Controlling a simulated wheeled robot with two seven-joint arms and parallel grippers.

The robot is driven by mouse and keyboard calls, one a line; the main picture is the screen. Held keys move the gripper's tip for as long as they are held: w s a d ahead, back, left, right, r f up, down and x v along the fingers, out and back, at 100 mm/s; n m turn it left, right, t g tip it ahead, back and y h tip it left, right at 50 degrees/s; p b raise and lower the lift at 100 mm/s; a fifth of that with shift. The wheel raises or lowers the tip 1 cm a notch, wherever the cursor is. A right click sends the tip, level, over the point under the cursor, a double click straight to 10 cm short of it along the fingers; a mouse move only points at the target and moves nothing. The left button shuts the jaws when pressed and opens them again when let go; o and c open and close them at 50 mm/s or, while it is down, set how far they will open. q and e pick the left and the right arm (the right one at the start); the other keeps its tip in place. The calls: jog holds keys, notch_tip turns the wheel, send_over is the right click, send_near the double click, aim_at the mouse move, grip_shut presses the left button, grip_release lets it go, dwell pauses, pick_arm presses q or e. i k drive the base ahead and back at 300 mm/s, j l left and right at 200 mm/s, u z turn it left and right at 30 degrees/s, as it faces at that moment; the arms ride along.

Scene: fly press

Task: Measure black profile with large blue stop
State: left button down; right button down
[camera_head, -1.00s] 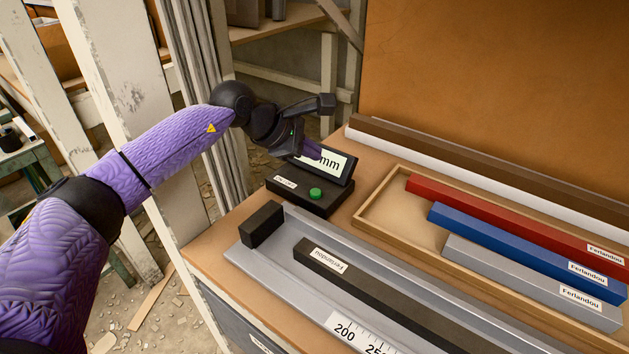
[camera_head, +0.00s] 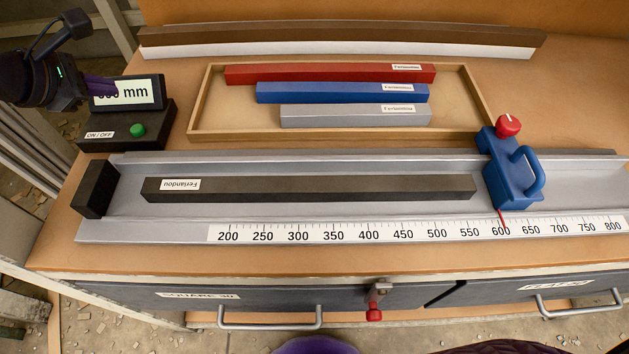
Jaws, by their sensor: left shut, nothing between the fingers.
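The black profile (camera_head: 330,188) lies lengthwise in the grey measuring channel (camera_head: 300,215), its label upside down. Its left end is apart from the black end block (camera_head: 95,188). Its right end is just short of the large blue stop (camera_head: 508,172), which has a handle and a red knob (camera_head: 508,126). The stop's red pointer is near 600 on the scale (camera_head: 400,232). My left gripper (camera_head: 101,86) is shut and empty, in front of the display (camera_head: 140,92), hiding its first digit; "mm" is readable. My right gripper is out of view.
A green button (camera_head: 137,130) sits on the box before the display. A wooden tray (camera_head: 215,125) behind the channel holds red, blue and grey bars. Brown and white bars lie at the back. Drawers with handles (camera_head: 270,322) are below the bench edge.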

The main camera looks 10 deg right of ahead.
aim_at(512, 185)
jog(key=z, duration=1.55)
